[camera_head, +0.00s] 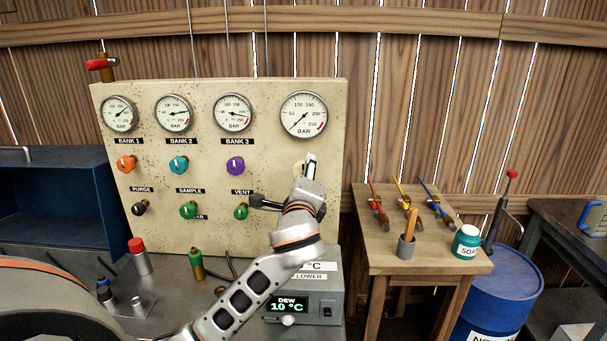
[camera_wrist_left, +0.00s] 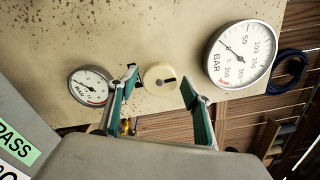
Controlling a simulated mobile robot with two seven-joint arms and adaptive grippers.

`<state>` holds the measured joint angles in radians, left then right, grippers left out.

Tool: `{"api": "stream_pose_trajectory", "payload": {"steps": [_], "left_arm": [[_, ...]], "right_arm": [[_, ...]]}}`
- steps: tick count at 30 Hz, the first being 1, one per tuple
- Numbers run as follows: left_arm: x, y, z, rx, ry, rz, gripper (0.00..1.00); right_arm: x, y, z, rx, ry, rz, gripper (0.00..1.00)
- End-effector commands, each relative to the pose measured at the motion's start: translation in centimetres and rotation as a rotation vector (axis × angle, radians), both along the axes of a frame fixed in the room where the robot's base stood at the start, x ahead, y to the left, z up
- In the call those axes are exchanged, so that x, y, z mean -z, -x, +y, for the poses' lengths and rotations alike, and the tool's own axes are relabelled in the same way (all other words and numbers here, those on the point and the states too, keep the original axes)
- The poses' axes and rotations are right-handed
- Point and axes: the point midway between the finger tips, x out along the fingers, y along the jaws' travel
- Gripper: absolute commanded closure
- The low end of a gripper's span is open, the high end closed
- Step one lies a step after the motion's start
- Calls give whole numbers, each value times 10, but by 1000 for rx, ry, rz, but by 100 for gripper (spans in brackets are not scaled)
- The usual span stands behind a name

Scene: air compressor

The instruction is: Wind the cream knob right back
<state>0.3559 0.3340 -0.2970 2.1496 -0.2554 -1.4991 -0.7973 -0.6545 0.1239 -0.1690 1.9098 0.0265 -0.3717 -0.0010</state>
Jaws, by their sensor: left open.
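The cream knob (camera_wrist_left: 156,76) is round with a dark mark toward its right side in the left wrist view. It sits on the cream panel (camera_head: 260,150), below the large gauge (camera_head: 303,115). In the head view my left gripper (camera_head: 309,172) covers most of the knob. In the left wrist view my left gripper (camera_wrist_left: 159,82) is open, with its green-lined fingers on either side of the knob. Gaps show between fingers and knob there; how deep the fingers reach is unclear. The large gauge's needle points to the lower left in the head view. My right gripper is not in view.
The purple knob (camera_head: 235,166) and the green vent knob (camera_head: 241,211) are left of my gripper. The dew unit (camera_head: 307,300) stands below my forearm. A wooden table (camera_head: 400,256) with tools and a soap jar (camera_head: 466,242) stands at the right.

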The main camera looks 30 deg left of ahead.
Motion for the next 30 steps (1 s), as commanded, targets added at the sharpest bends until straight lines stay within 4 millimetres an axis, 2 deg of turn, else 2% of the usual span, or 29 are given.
{"api": "stream_pose_trajectory", "payload": {"steps": [18, 30], "left_arm": [[0, 49, -30, 1, 2, -1, 51], [0, 51, -31, 0, 1, -1, 51]], "right_arm": [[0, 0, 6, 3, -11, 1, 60], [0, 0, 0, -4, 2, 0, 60]]}}
